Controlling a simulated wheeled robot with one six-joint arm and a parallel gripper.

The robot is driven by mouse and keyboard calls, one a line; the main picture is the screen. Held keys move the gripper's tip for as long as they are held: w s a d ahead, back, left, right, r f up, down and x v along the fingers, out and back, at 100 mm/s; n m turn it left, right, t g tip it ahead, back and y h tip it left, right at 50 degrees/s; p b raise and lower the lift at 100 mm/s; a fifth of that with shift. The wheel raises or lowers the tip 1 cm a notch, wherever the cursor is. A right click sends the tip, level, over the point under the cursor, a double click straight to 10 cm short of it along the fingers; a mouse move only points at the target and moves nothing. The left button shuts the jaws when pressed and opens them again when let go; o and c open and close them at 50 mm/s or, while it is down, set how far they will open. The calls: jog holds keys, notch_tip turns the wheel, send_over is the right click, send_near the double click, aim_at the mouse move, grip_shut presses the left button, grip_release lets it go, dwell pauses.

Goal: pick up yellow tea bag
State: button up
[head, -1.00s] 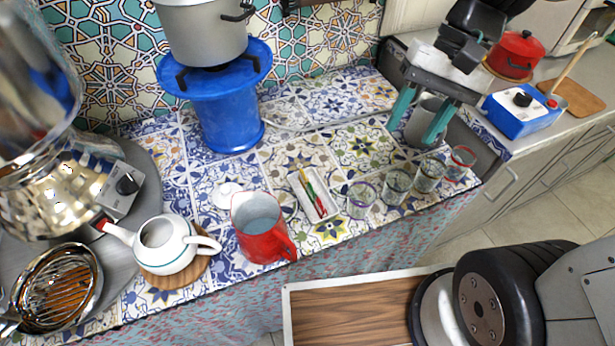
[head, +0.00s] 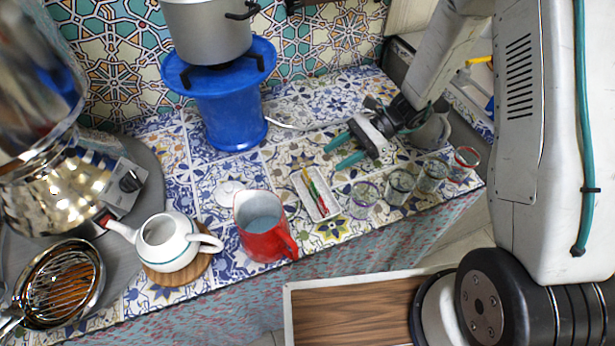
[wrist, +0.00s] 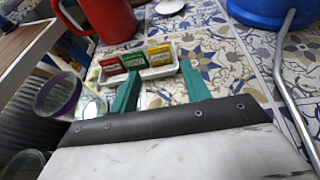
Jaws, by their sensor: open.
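The yellow tea bag (wrist: 160,55) stands at the right end of a small white tray (wrist: 150,73) in the wrist view, beside a green one (wrist: 134,60) and a red one (wrist: 110,67). In the head view the tray (head: 331,213) is on the tiled counter, with the yellow tea bag (head: 305,177) at its back end. My gripper (head: 343,151) is open, above the counter to the back right of the tray. In the wrist view its teal fingers (wrist: 161,88) are apart with nothing between them, short of the tray.
A red pitcher (head: 262,228) stands left of the tray. Several glasses stand to its right, the nearest a purple-rimmed glass (head: 363,198). A blue stand (head: 222,115) with a pot (head: 207,32) is behind. A white teapot (head: 168,243) is farther left.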

aim_at(314, 180)
jog(key=x, duration=0.7)
jog(key=shift+s+a, duration=0.2)
jog(key=shift+s+f, duration=0.1)
jog(key=shift+f, duration=0.05)
jog(key=c, duration=0.7)
